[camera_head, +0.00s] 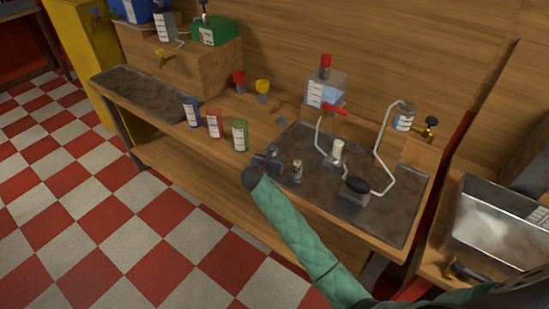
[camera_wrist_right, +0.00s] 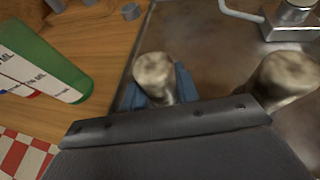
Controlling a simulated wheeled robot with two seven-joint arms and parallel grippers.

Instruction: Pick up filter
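Two short, mottled beige-and-grey cylinders that look like filters stand at the front left of the dark metal tray (camera_head: 385,215). In the right wrist view, one mottled cylinder (camera_wrist_right: 154,74) is between the two blue fingers of my right gripper (camera_wrist_right: 158,92). I cannot tell whether the fingers press on it. The other mottled cylinder (camera_wrist_right: 285,78) stands apart to the right, and it also shows in the head view (camera_head: 297,170). In the head view, my right gripper (camera_head: 272,158) is low at the tray's front left and hides the first cylinder. My left gripper is not in view.
Blue (camera_head: 192,112), red (camera_head: 214,123) and green (camera_head: 240,135) labelled cans stand left of the gripper. Bent tubing, a white-topped fitting (camera_head: 337,152) and a black-knobbed block (camera_head: 356,190) occupy the tray's middle. A metal bin (camera_head: 480,225) is at the right.

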